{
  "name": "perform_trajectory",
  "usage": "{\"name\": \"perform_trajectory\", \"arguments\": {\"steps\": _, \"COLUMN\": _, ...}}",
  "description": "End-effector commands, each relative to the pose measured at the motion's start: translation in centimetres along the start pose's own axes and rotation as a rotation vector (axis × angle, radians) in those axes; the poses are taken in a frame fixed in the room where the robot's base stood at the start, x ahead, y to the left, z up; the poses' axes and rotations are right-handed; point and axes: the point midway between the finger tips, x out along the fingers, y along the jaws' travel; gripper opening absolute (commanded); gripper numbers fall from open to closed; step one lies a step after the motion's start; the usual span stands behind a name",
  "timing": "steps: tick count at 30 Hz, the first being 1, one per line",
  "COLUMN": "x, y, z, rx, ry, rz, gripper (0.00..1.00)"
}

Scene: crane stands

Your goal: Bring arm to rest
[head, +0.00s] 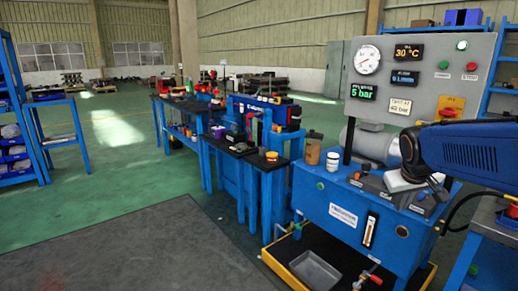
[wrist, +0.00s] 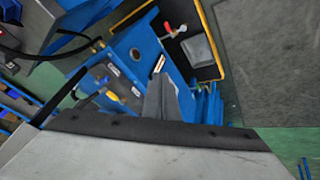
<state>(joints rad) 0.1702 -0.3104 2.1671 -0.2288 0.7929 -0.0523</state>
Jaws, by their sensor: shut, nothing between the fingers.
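My arm (head: 470,152) reaches in from the right edge of the head view, its blue link above the right end of the blue hydraulic unit (head: 345,215). Its pale wrist end hangs down in front of the unit's top. In the wrist view my gripper (wrist: 159,80) shows as a dark grey wedge, its fingers together and nothing between them. It points toward the blue unit, which lies behind it. The fingertips cannot be made out clearly in the head view. I cannot tell how far they are from the unit.
A grey control panel (head: 425,85) with a gauge and displays stands close behind my arm. A yellow-edged drip tray (head: 285,270) with a grey pan (head: 314,270) lies below the unit. Blue workbenches (head: 262,163) run off to the left. The dark floor mat (head: 120,250) at front left is clear.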

Motion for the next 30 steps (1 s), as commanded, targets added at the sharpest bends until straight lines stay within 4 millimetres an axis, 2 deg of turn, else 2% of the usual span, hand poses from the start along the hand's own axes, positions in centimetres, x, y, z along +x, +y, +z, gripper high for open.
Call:
{"name": "perform_trajectory", "arguments": {"steps": 3, "x": -1.9, "y": -2.4, "z": 3.8, "rx": 0.009, "ry": -0.002, "rz": -0.037, "gripper": 0.00}}
{"name": "perform_trajectory", "arguments": {"steps": 9, "x": -4.1, "y": -5.9, "z": 10.1, "rx": 0.027, "ry": -0.014, "rz": -0.101, "gripper": 0.00}}
{"name": "perform_trajectory", "arguments": {"steps": 18, "x": -5.8, "y": -10.4, "z": 19.5, "rx": 0.043, "ry": -0.035, "rz": -0.197, "gripper": 0.00}}
{"name": "perform_trajectory", "arguments": {"steps": 21, "x": -5.9, "y": -11.4, "z": 21.8, "rx": 0.046, "ry": -0.043, "rz": -0.220, "gripper": 0.00}}
{"name": "perform_trajectory", "arguments": {"steps": 24, "x": -5.9, "y": -12.0, "z": 23.3, "rx": 0.049, "ry": -0.049, "rz": -0.236, "gripper": 0.00}}
{"name": "perform_trajectory", "arguments": {"steps": 30, "x": -5.9, "y": -12.4, "z": 24.2, "rx": 0.050, "ry": -0.052, "rz": -0.245, "gripper": 0.00}}
